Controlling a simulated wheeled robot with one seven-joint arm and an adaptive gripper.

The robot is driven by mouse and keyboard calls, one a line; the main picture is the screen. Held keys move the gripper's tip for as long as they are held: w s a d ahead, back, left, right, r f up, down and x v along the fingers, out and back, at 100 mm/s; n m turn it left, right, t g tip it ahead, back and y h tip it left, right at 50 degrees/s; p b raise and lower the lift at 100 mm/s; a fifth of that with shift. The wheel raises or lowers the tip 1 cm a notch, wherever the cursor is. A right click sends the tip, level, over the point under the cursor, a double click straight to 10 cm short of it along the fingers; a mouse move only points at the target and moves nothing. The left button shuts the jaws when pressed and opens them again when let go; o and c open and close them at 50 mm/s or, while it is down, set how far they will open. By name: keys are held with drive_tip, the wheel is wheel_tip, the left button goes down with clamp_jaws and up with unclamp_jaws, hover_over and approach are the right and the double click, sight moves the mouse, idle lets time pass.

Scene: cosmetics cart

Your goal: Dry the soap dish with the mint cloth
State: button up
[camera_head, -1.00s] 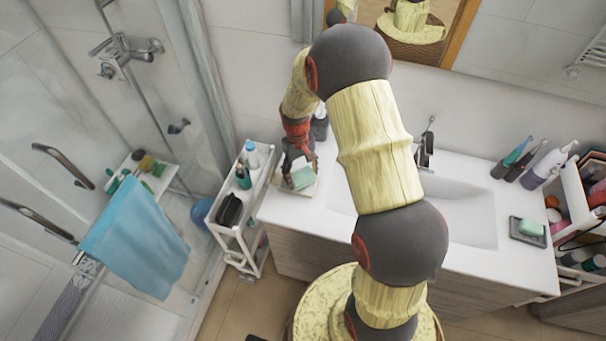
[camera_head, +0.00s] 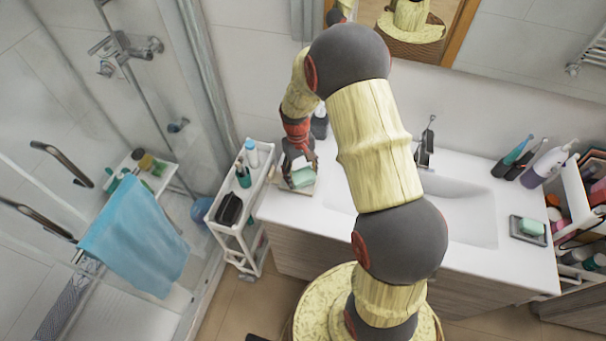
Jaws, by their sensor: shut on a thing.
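The mint cloth (camera_head: 303,178) is a small pale green folded piece at the left end of the white counter, at a light tray (camera_head: 286,191). My gripper (camera_head: 300,168) is over it, with its fingers down at the cloth and shut on it. I cannot tell whether the cloth still touches the tray. The soap dish (camera_head: 515,233) is dark and rectangular, near the right end of the counter, well apart from my gripper. A pale green soap bar (camera_head: 532,227) lies in it.
The white sink basin (camera_head: 470,215) lies between cloth and dish, partly behind my arm. The faucet (camera_head: 425,150) stands behind it. Toothbrushes and bottles (camera_head: 548,165) stand at the back right. A white cart (camera_head: 237,232) stands left of the counter.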

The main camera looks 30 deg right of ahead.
drive_tip(key=shift+f, duration=0.4)
